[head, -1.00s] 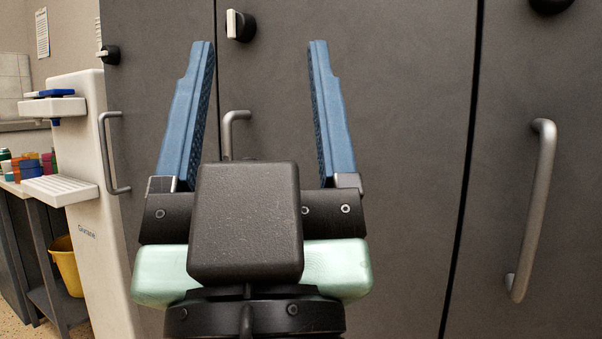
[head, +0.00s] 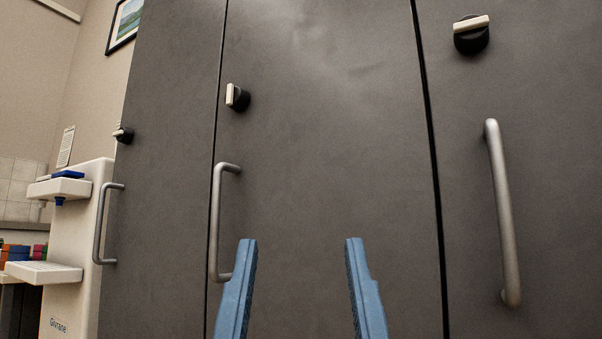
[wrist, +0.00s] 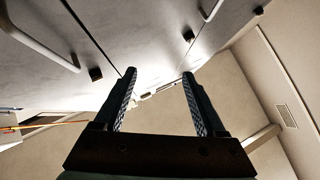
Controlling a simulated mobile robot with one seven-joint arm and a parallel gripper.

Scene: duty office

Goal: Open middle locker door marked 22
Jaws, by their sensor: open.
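The middle locker door (head: 330,150) is dark grey and looks shut, with thin dark seams on both sides. No number shows on it. Its silver bar handle (head: 222,222) stands upright along its left edge. A black knob with a pale lever (head: 237,97) sits above the handle; the lever points roughly up and down. My gripper (head: 300,241) is open and empty, with two blue fingers at the bottom of the head view. The left finger appears just right of the handle's lower end, apart from it. The wrist view also shows the open fingers (wrist: 159,74).
The left locker door has a handle (head: 105,223) and knob (head: 123,134); the right door has a handle (head: 503,213) and knob (head: 470,34). Both doors look shut. A white dispenser stand (head: 75,250) stands at the far left. A framed picture (head: 124,22) hangs on the wall.

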